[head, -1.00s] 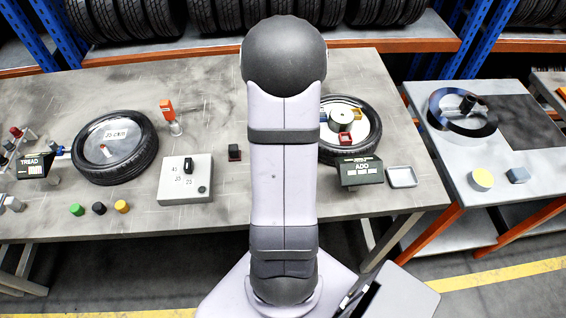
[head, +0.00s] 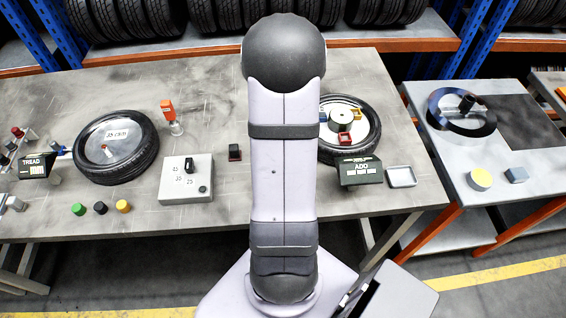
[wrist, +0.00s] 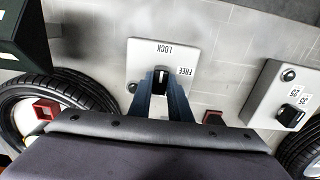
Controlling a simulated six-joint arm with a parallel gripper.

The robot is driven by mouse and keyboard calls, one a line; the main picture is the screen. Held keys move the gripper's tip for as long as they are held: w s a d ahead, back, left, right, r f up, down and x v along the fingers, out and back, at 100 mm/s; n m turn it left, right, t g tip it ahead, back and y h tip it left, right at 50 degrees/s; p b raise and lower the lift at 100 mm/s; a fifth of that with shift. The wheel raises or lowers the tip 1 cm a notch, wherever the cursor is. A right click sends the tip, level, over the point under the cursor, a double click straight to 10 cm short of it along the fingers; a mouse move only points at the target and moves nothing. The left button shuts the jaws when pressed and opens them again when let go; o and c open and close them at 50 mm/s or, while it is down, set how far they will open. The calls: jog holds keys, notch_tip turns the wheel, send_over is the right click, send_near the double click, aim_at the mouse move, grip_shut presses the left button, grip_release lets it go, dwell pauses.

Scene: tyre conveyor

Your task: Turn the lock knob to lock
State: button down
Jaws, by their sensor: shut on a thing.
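In the wrist view a pale box (wrist: 145,55) carries the word LOCK near its far edge, upside down, and FREE beside the knob on the right. The dark lock knob (wrist: 161,74) with a pale stripe stands on this box. My gripper (wrist: 161,84) has its two blue-grey fingers on either side of the knob, shut on it. The fingers cover part of the knob, and I cannot tell which label it points to. In the head view my arm hides the lock box and gripper.
A second knob box (head: 186,180) with number labels stands to the left; it also shows in the wrist view (wrist: 284,95). A small red-topped block (wrist: 213,117) sits close by on the right. A tyre (head: 350,130) and the ADD sign (head: 361,171) lie right of my arm.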

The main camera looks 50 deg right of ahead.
jog(key=c, duration=1.6)
grip_release()
jog(key=shift+c, duration=0.2)
jog(key=shift+r+b, duration=0.8)
jog(key=shift+r, duration=2.9)
